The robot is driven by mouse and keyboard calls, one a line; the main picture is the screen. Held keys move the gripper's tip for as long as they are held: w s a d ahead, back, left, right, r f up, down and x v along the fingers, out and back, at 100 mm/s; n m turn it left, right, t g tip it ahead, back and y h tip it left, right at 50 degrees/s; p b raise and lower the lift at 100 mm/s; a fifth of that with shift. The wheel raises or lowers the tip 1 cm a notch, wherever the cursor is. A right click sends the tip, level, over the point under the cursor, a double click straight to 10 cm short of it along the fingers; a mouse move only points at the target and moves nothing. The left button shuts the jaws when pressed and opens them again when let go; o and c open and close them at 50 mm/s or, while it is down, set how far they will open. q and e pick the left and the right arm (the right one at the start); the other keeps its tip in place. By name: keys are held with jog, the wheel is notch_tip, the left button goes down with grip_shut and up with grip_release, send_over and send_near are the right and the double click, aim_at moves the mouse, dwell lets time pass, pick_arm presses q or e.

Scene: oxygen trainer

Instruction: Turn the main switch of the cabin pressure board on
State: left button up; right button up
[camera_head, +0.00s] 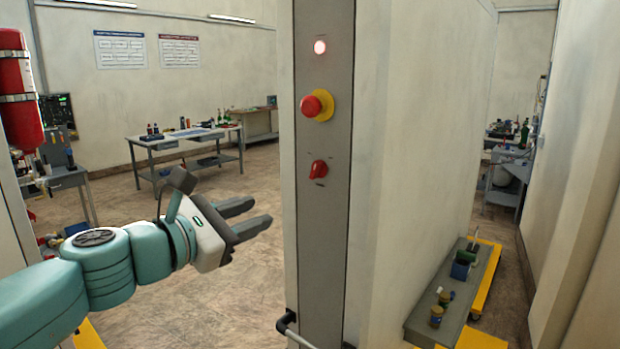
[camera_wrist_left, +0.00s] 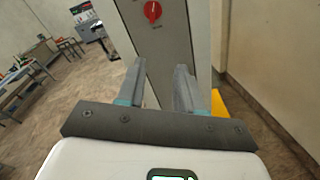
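A red rotary switch (camera_head: 318,170) sits low on a tall narrow grey panel (camera_head: 322,240). Its labels are too small to read. My left gripper (camera_head: 262,214) is open and empty, left of the panel and lower than the switch. In the left wrist view the switch (camera_wrist_left: 152,11) shows at the top, beyond the two spread fingers (camera_wrist_left: 158,85), apart from them. My right gripper is not seen.
A black handle bar (camera_head: 288,322) sticks out at the panel's lower left. A low grey bench (camera_head: 440,318) with small containers stands right of the wall. A red cylinder (camera_head: 18,95) hangs at far left. Workbenches (camera_head: 185,140) stand behind. The floor left of the panel is clear.

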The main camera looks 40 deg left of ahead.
pick_arm(q)
notch_tip(320, 180, up, 3)
jog(key=s, duration=0.2)
jog(key=p, duration=0.2)
send_near(312, 172)
jog(key=shift+n+t, duration=0.3)
jog(key=shift+t, duration=0.1)
jog(key=w, duration=0.8)
jog(key=shift+d+f, duration=0.35)
jog(key=shift+d, duration=0.05)
jog(key=shift+w+a, duration=0.1)
jog(key=shift+r, duration=0.1)
jog(key=shift+w, duration=0.15)
jog(key=shift+c, duration=0.7)
grip_shut()
